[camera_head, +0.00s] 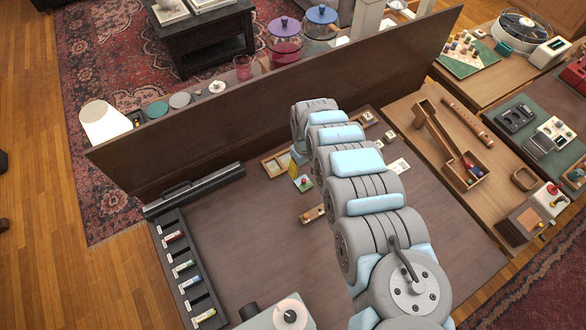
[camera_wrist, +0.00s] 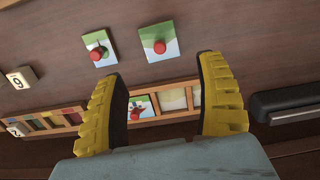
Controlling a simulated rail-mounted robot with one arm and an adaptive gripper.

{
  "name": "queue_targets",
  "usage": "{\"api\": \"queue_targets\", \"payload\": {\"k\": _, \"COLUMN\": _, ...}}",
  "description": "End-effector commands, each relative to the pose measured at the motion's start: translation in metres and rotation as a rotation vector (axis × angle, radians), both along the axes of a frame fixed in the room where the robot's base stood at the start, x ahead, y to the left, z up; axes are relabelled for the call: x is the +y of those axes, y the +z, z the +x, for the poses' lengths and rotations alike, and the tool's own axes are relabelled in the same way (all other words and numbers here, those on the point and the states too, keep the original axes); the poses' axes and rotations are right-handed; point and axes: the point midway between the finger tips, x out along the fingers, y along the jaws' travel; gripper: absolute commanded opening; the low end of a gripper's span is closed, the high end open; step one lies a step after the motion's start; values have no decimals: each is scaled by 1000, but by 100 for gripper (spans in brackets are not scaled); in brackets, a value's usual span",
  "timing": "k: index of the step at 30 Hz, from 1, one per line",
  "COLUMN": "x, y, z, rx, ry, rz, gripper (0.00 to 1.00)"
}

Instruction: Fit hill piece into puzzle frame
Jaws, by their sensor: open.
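My gripper (camera_wrist: 160,78) is open and empty, its yellow ribbed fingers spread wide. In the head view, a bit of yellow finger (camera_head: 293,166) shows beside my arm. The wooden puzzle frame (camera_wrist: 172,116) lies beyond the fingers; one piece with a red knob (camera_wrist: 140,108) sits in it, and pale empty spaces show to its right. Two loose square picture pieces with red knobs lie on the table: a left piece (camera_wrist: 98,48) and a right piece (camera_wrist: 158,42), both green and pale. I cannot tell which is the hill piece. The frame also shows in the head view (camera_head: 268,166).
A tray with coloured slots (camera_wrist: 50,120) adjoins the frame's left in the wrist view, near a "9" tile (camera_wrist: 21,78). A black case (camera_wrist: 292,103) lies at right. In the head view, a dark rack (camera_head: 190,270) stands left and a tall panel (camera_head: 270,95) rises behind.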

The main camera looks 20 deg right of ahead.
Motion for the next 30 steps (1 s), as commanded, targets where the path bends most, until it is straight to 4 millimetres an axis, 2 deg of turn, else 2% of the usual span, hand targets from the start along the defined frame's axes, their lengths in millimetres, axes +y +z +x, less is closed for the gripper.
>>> {"api": "queue_targets", "payload": {"k": 8, "x": 1, "y": -17, "z": 0, "rx": 0, "ry": -1, "rz": 2, "gripper": 72}}
{"api": "queue_targets", "payload": {"k": 30, "x": 1, "y": -83, "z": 0, "rx": -2, "ry": 0, "rz": 1, "gripper": 72}}
